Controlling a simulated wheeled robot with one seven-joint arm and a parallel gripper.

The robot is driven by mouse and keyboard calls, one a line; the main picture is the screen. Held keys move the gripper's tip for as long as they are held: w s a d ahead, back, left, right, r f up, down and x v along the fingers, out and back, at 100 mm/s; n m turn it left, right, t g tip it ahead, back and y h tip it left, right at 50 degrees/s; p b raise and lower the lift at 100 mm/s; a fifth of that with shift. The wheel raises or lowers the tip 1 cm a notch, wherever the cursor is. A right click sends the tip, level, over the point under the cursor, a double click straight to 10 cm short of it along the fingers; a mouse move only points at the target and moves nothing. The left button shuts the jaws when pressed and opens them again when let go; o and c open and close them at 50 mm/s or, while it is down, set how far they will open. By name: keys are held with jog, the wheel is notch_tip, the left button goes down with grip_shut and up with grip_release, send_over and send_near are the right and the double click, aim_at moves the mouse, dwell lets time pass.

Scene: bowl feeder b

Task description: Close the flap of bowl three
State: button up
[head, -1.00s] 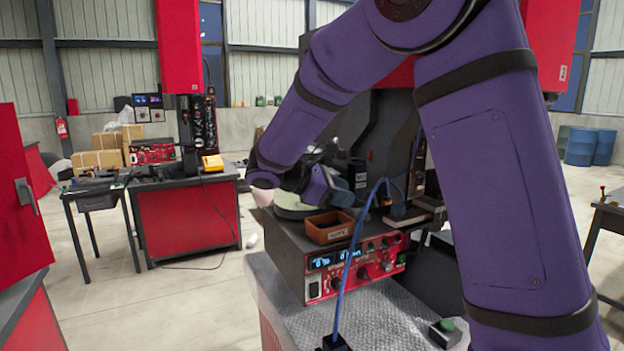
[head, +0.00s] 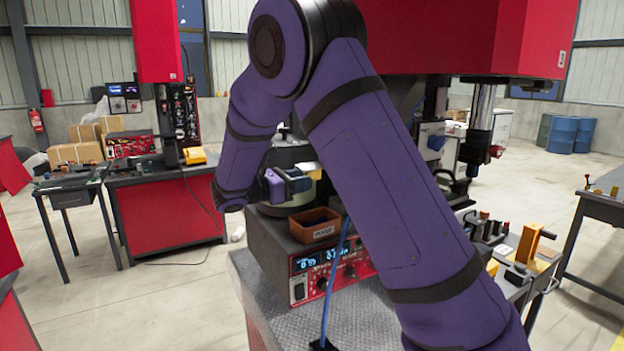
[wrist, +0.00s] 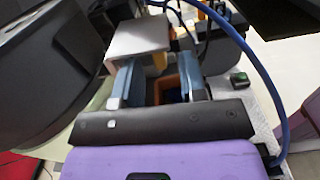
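The round bowl feeder (head: 297,195) has a pale side and a dark upper part, and stands on a dark control unit behind my gripper. My gripper (head: 304,182) is beside it, with its blue-grey fingers against the bowl's front in the picture. In the wrist view the two fingers of my gripper (wrist: 160,82) stand apart with nothing held between them. A pale flat plate with an orange edge (wrist: 140,38) lies just beyond the left finger; it may be the flap. I cannot tell whether it touches the finger. No bowl number is readable.
An orange-brown bin (head: 314,226) sits at the front of the control unit (head: 335,271). A blue cable (head: 334,285) rises before it. A dark rounded body (wrist: 45,75) fills the wrist view's left.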

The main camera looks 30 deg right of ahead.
jog(key=shift+d, duration=1.9)
jog(key=shift+c, duration=0.2)
grip_shut()
